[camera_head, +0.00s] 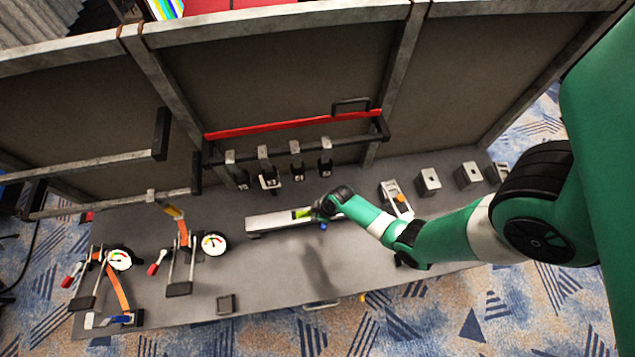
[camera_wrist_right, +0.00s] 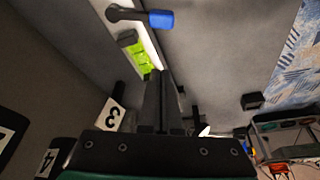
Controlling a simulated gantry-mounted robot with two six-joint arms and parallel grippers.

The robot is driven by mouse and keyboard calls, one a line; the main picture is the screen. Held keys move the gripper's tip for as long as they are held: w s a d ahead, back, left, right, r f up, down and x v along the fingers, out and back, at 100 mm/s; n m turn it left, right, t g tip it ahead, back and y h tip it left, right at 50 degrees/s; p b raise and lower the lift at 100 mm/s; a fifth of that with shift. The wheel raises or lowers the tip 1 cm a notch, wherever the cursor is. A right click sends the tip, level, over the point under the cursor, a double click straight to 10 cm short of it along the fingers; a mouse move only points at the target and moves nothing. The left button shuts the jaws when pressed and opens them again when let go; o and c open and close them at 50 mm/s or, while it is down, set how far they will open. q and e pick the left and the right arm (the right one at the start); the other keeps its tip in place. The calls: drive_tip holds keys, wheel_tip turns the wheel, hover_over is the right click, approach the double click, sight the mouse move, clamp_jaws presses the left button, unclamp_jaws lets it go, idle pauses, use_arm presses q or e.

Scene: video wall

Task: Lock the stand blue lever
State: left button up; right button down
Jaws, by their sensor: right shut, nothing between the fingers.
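A blue-tipped lever (camera_wrist_right: 160,19) with a dark arm shows at the top of the right wrist view, beside a pale metal bar. In the head view its blue tip (camera_head: 323,227) is a small spot just below my right gripper (camera_head: 318,209). The metal bar (camera_head: 268,223) lies on the grey stand, with a bright green piece (camera_head: 301,213) on it. My right gripper is shut and empty, over the bar near the green piece. In the right wrist view its fingertips (camera_wrist_right: 161,74) are apart from the blue tip in the picture. My left gripper is not in view.
The grey stand (camera_head: 250,288) has clear room in front of the bar. Gauges with clamps (camera_head: 213,244) stand at left, and another blue handle (camera_head: 95,321) is at the lower left. Black numbered clamps (camera_head: 297,165) hang behind. Metal blocks (camera_head: 428,181) stand at right.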

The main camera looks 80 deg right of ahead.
drive_tip(key=b+x, duration=0.7)
drive_tip(key=x, duration=0.1)
use_arm(q)
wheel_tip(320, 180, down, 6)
drive_tip(key=p, duration=0.3)
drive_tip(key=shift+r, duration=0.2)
use_arm(e)
drive_tip(key=s, duration=0.2)
drive_tip(key=s+r, duration=0.1)
drive_tip(key=s, duration=0.1)
drive_tip(key=shift+s, duration=0.1)
drive_tip(key=shift+f, duration=0.1)
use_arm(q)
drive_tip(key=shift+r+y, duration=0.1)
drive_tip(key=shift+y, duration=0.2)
use_arm(e)
drive_tip(key=shift+s+a, duration=0.1)
